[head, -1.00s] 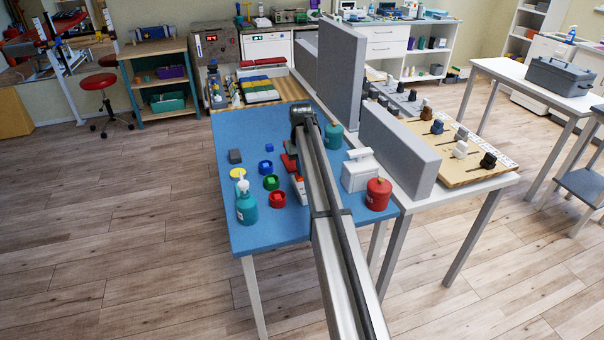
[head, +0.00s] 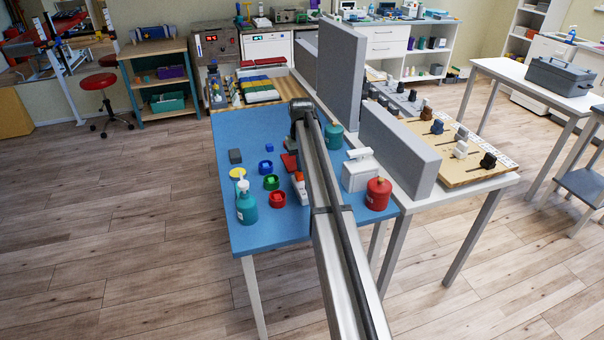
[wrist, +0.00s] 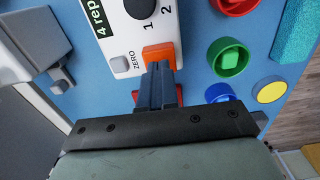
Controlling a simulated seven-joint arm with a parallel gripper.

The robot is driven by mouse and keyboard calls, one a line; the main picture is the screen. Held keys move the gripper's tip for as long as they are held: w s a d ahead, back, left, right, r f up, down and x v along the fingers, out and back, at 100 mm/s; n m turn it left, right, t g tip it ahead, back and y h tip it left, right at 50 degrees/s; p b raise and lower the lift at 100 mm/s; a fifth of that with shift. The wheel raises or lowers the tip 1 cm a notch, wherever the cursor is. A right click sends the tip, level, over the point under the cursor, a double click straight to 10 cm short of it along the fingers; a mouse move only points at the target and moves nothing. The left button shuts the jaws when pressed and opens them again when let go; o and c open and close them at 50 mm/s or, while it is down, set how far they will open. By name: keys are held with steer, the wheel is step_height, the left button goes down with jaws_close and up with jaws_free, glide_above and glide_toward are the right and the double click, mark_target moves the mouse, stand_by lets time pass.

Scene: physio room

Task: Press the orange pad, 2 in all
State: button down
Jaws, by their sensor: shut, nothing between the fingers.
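The orange pad (wrist: 157,52) is on a white counter box (wrist: 110,45), beside the printed numbers 1 and 2. The box's end with the orange patch also shows in the head view (head: 299,178), partly behind my arm. My gripper (wrist: 160,67) is shut and empty. Its fingertips overlap the near edge of the pad in the wrist view; I cannot tell whether they touch it. In the head view the fingers are mostly hidden by my arm.
A grey ZERO button (wrist: 120,64) is left of the pad. Green (wrist: 229,57) and blue (wrist: 220,93) ring-shaped buttons are to the right, with a yellow disc (wrist: 270,91). A teal bottle (head: 246,205) and red canister (head: 378,194) stand on the blue table (head: 275,228).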

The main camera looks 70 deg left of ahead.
steer(key=shift+f, duration=0.15)
steer(key=shift+f, duration=1)
steer(key=shift+r, duration=1.15)
step_height(320, 180, up, 6)
stand_by(0.6)
steer(key=shift+d, duration=0.1)
